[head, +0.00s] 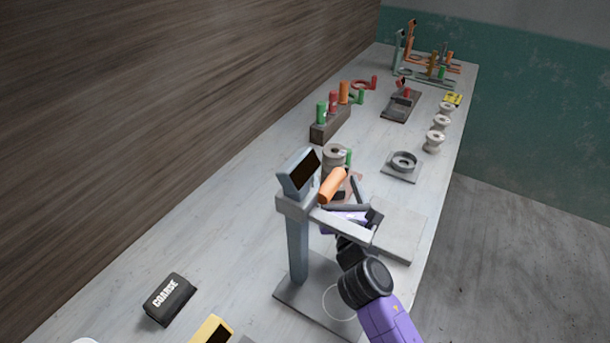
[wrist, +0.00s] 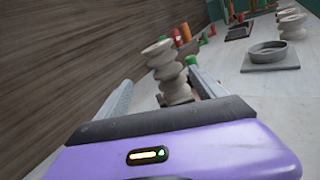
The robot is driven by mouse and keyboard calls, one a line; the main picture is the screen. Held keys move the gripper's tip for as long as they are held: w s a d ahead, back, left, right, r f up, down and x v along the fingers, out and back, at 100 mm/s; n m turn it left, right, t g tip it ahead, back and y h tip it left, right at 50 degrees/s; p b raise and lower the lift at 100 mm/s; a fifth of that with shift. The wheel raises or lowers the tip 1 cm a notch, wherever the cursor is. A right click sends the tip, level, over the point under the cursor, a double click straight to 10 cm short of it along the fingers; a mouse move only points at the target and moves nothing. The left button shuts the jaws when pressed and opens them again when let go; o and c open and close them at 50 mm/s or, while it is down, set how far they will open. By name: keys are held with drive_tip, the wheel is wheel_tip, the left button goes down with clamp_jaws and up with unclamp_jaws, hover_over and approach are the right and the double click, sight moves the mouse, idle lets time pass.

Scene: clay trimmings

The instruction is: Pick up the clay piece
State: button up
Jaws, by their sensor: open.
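A pale, waisted clay piece (wrist: 170,72), like stacked spools, stands ahead of my gripper in the wrist view. In the head view, its round top (head: 334,152) shows behind a grey stand, which hides its lower part. My gripper (head: 345,196) is open, with its purple body partly behind the stand's arm. In the wrist view, its two fingers (wrist: 158,76) are apart, and the clay piece shows between them, nearer the right finger. No contact shows; I cannot tell the exact gap.
The grey stand (head: 297,245) with an orange cylinder (head: 333,185) rises close to my arm. A ring on a square plate (head: 403,162), several pale spools (head: 435,141) and a rack of coloured cylinders (head: 330,124) stand farther back. A black COARSE block (head: 168,299) lies front left.

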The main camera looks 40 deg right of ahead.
sight(333, 161)
drive_tip(key=shift+s+d+n+h, duration=0.2)
drive_tip(key=shift+n+h, duration=0.1)
drive_tip(key=shift+n, duration=0.5)
drive_tip(key=shift+w+d, duration=0.1)
drive_tip(key=shift+w, duration=0.15)
drive_tip(key=p+x, duration=0.1)
drive_tip(key=x, duration=0.6)
drive_tip(key=shift+d, duration=0.25)
clamp_jaws()
drive_tip(key=shift+r, duration=0.15)
